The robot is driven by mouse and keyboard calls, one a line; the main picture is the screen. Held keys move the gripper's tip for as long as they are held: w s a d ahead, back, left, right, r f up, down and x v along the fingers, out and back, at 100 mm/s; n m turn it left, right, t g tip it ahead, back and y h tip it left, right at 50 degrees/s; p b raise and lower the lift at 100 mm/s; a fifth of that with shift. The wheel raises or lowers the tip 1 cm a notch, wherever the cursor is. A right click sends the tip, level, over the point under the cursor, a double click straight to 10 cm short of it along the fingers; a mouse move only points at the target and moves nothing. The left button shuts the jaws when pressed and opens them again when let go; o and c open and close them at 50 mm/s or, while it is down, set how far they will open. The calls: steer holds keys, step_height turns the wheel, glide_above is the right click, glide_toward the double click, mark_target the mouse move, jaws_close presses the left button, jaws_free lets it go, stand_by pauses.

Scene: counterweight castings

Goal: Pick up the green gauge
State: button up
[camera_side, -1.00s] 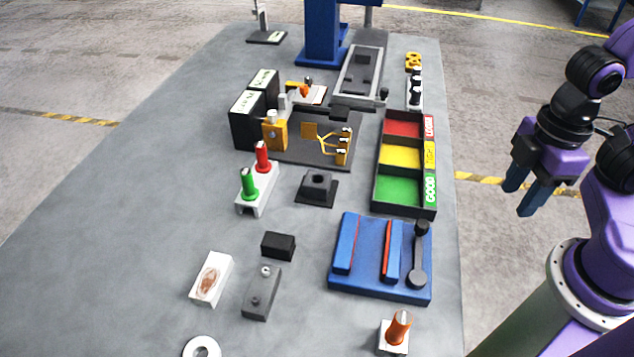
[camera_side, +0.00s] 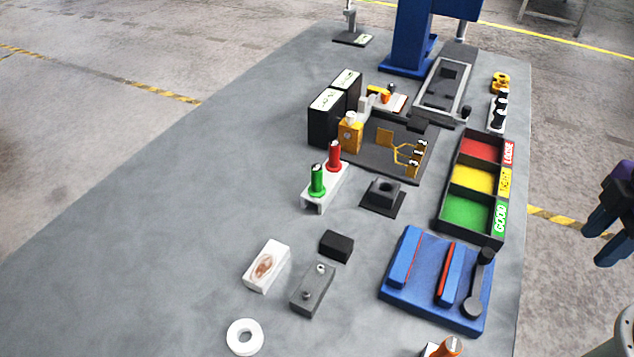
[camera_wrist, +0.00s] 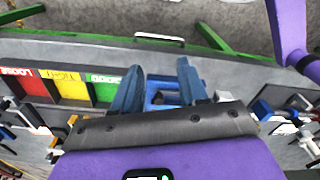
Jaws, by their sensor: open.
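The green gauge (camera_side: 317,181) stands upright in a white holder (camera_side: 312,206) near the middle of the table in the side view. A red gauge (camera_side: 334,155) stands beside it in the same holder. My gripper (camera_side: 598,240) is at the right edge of the side view, off the table's side and far from the green gauge. In the wrist view my gripper's two blue fingers (camera_wrist: 158,88) are apart with nothing held between them. I cannot make out the green gauge in the wrist view.
A tray with red, yellow and green compartments (camera_side: 441,222) and a blue fixture with a lever (camera_side: 420,290) stand between my gripper and the gauges. A black block (camera_side: 337,246), grey block (camera_side: 313,290) and white ring (camera_side: 244,337) lie nearer the front. The table's left side is clear.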

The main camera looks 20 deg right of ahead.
steer(key=shift+o, duration=1)
step_height(320, 180, up, 6)
glide_above(320, 170)
steer(key=shift+m, duration=0.3)
step_height(320, 170, down, 10)
steer(key=shift+f, duration=0.2)
steer(key=shift+w+a+f, duration=0.1)
steer(key=shift+w+f, duration=0.1)
steer(key=shift+f, duration=1.25)
steer(key=shift+w+f, duration=0.2)
steer(key=shift+f, duration=1.25)
